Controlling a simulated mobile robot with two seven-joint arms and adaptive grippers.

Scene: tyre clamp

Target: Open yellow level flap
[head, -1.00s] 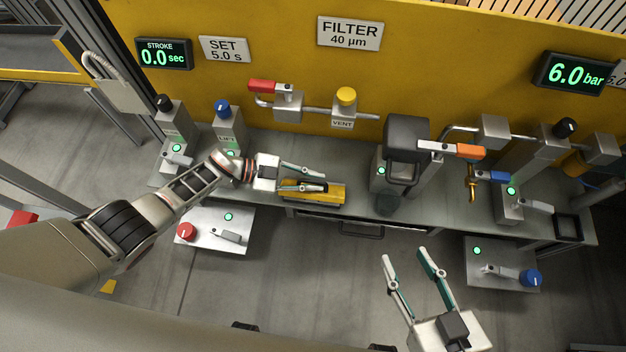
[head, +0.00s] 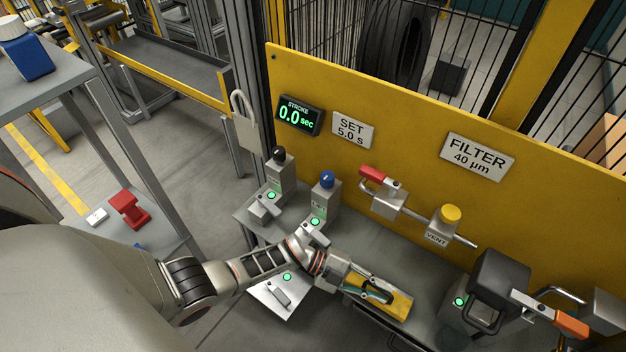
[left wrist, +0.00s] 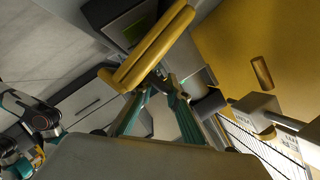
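The yellow level flap (head: 395,304) shows as a long yellow piece at the near edge of the grey bench, tilted in the picture. My left gripper (head: 388,295) is at it, reaching in from the left, its fingers lying over or beside the yellow piece. In the left wrist view the yellow piece (left wrist: 150,50) crosses just beyond the fingers as a long ridged bar. The fingertips (left wrist: 164,84) look close together beside its lower side. I cannot tell whether they touch or hold it. My right gripper does not show in the head view.
A yellow panel (head: 400,130) stands behind the bench. Near the gripper are the blue-knobbed post (head: 325,205), the red-handled valve (head: 385,193), the yellow vent knob (head: 448,215) and a dark clamp head (head: 500,280). A side shelf (head: 130,212) holds a red block.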

